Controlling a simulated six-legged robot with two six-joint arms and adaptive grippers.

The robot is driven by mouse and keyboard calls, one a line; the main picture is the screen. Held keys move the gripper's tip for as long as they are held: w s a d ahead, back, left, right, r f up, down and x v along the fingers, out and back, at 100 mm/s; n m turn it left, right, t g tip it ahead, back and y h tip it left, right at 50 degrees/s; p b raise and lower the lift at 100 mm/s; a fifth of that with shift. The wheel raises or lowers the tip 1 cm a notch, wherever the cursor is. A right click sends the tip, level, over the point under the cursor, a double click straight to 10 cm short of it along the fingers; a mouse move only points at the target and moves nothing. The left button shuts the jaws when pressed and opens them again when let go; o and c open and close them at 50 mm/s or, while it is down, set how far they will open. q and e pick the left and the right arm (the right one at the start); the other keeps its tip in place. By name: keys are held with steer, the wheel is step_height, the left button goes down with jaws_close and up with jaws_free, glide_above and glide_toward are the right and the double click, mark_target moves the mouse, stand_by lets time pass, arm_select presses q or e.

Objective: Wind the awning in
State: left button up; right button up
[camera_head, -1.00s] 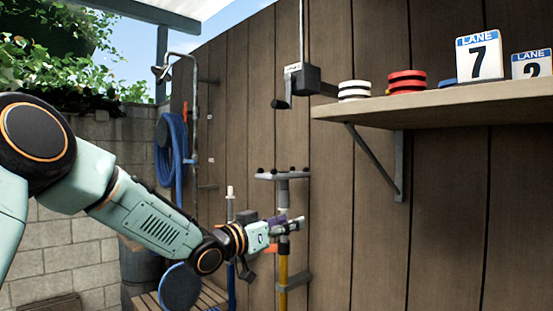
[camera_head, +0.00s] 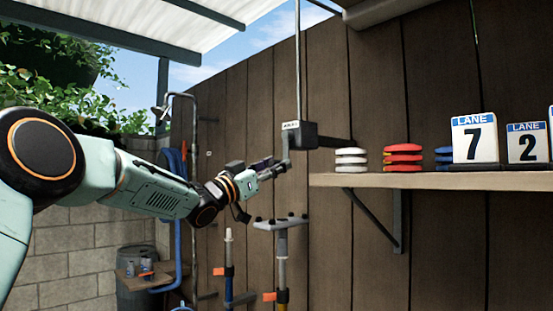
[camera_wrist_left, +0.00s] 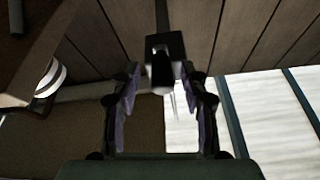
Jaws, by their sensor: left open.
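The awning (camera_head: 130,25), pale panels on dark beams, is overhead at upper left. A dark crank box (camera_head: 303,136) with a small white label is on the plank wall, below a thin vertical rod (camera_head: 297,60). Its crank handle (camera_head: 285,153) hangs at the box's left side. My left gripper (camera_head: 281,168) is open at the handle's lower end. In the left wrist view, the dark handle (camera_wrist_left: 160,70) shows between and just beyond the spread fingers (camera_wrist_left: 162,88); I cannot tell if they touch it. My right gripper is out of view.
A wooden shelf (camera_head: 430,181) right of the crank holds stacked discs (camera_head: 403,158) and lane signs (camera_head: 474,137). Below the gripper, poles with T-shaped heads (camera_head: 281,224) stand against the wall. A blue hose and pipe (camera_head: 178,200) are at left.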

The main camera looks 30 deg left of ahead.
arm_select(q)
steer(key=shift+w+d+r, duration=0.1)
steer(key=shift+w+r, duration=0.1)
steer(key=shift+w, duration=0.2)
steer(key=shift+a, duration=0.2)
steer(key=shift+w+d, duration=0.1)
steer(key=shift+d, duration=0.15)
steer(key=c, duration=0.4)
steer(key=shift+a, duration=0.1)
jaws_close()
